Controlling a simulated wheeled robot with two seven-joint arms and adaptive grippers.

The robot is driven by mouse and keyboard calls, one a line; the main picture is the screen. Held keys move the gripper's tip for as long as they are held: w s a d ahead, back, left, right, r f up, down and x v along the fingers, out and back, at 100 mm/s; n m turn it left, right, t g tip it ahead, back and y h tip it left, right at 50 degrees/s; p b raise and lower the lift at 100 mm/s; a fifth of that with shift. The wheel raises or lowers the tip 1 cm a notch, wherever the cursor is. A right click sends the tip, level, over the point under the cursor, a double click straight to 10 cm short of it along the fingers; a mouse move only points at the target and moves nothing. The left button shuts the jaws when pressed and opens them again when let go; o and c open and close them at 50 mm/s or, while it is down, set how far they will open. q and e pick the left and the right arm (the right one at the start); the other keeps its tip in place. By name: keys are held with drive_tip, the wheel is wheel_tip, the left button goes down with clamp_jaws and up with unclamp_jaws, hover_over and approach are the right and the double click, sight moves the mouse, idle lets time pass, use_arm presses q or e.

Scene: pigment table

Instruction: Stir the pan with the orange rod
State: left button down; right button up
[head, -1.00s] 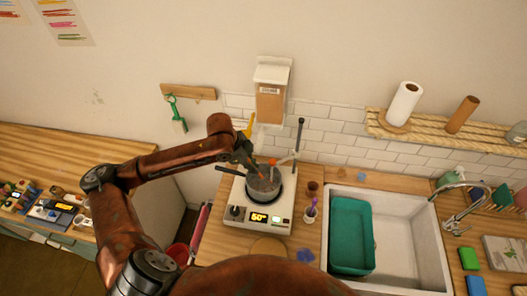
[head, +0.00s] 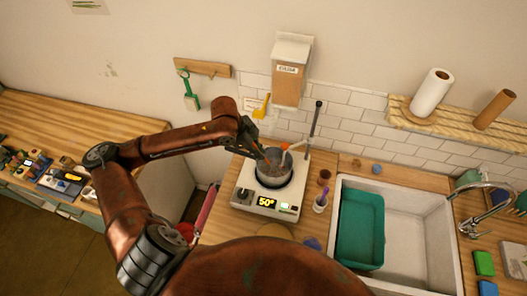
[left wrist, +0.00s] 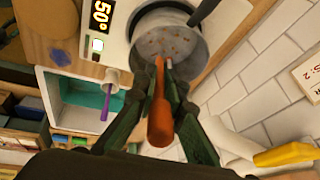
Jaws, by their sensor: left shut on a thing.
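The pan (head: 274,180) is a grey metal pot on a white hot plate (head: 245,200) whose display reads 50°. In the left wrist view the pan (left wrist: 175,42) holds grey contents with orange specks. My left gripper (head: 262,156) is at the pan's rim, on its left side. In the left wrist view my left gripper (left wrist: 166,78) is shut on the orange rod (left wrist: 160,118). The rod's thin end points at the pan's opening; I cannot tell whether it touches the contents. My right gripper is not in view.
A dark upright post (head: 315,118) stands behind the hot plate. A small cup with a purple tool (head: 320,201) is to its right, then the sink (head: 412,225) with a teal tub (head: 360,228). A cardboard dispenser (head: 290,75) hangs on the wall above.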

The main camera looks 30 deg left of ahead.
use_arm(q)
drive_tip(key=shift+s+a+f, duration=0.15)
drive_tip(key=shift+s+f, duration=0.05)
drive_tip(key=shift+f, duration=0.25)
drive_tip(key=shift+w+f, duration=0.15)
drive_tip(key=shift+b+x, duration=0.4)
drive_tip(key=shift+x, duration=1.85)
drive_tip(key=shift+b+x, duration=0.6)
drive_tip(key=shift+x, duration=1.3)
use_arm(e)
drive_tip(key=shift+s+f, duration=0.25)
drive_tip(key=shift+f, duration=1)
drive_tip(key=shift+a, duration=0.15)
